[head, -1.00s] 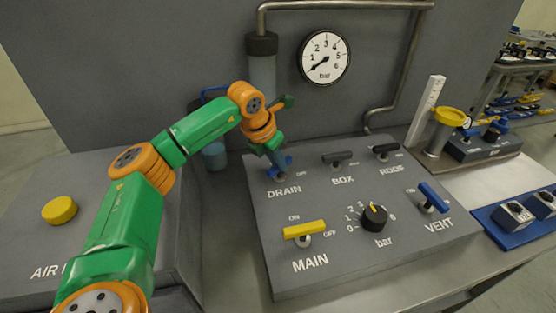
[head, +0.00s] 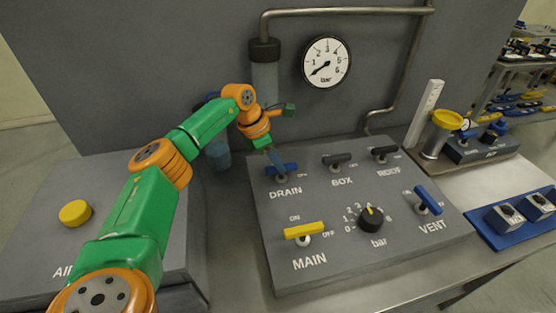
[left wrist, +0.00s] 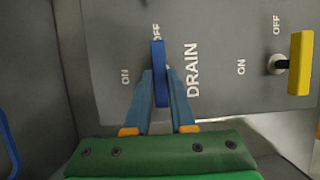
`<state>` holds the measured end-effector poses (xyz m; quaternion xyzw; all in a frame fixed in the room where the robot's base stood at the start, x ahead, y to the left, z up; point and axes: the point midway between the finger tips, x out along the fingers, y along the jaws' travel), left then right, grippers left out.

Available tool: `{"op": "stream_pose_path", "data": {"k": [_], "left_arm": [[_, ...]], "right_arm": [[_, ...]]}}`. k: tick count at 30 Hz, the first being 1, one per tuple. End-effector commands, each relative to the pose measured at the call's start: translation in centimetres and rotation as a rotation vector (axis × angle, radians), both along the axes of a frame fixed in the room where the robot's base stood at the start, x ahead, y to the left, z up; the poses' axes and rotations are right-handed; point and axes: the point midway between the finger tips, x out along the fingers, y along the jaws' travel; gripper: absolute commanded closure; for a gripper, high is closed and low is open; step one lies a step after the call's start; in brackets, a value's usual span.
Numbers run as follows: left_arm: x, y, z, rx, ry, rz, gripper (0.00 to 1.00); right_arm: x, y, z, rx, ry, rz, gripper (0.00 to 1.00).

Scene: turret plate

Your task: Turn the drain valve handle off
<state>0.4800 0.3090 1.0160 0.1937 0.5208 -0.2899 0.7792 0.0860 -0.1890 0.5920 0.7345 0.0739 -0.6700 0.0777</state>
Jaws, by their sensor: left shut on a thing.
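The blue drain valve handle (head: 290,169) is at the back left of the grey sloped panel, above the DRAIN label. My left gripper (head: 275,156) reaches down to it from behind and left. In the left wrist view the handle (left wrist: 158,60) stands between my two blue-grey fingertips (left wrist: 158,76), which are shut on it. There its far end points at the OFF mark, and the ON mark is off to the left. In the head view the handle lies nearly crosswise, toward its OFF mark. My right gripper is in neither view.
The yellow MAIN handle (head: 304,230) is in front of the drain valve, with the black BOX handle (head: 337,159) to its right. A blue VENT handle (head: 429,199) and black bar knob (head: 371,220) are farther right. A gauge (head: 326,62) hangs behind.

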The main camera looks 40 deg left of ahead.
Motion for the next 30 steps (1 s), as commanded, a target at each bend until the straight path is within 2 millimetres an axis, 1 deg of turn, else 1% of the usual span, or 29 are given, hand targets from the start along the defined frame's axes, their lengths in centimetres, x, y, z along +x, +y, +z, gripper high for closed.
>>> {"op": "stream_pose_path", "data": {"k": [13,14,15,17,26,28,30], "left_arm": [[0.1,0.0,0.1,0.0,-0.003,-0.011,1.0],[0.1,0.0,0.1,0.0,-0.003,-0.011,0.75],[0.0,0.0,0.1,0.0,-0.003,-0.011,0.64],[0.0,0.0,0.1,0.0,-0.003,-0.01,0.48],[0.0,0.1,0.2,0.001,-0.002,-0.009,0.47],[-0.2,0.3,0.9,0.0,-0.004,-0.01,0.47],[-0.7,0.7,2.1,0.001,-0.006,-0.008,0.47]], "right_arm": [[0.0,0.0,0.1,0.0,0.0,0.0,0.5],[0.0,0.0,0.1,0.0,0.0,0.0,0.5],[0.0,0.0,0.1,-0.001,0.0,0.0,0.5],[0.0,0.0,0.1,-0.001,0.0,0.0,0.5],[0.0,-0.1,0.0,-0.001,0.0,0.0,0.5],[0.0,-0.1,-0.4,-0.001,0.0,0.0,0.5],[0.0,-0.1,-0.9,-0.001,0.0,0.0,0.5]]}}
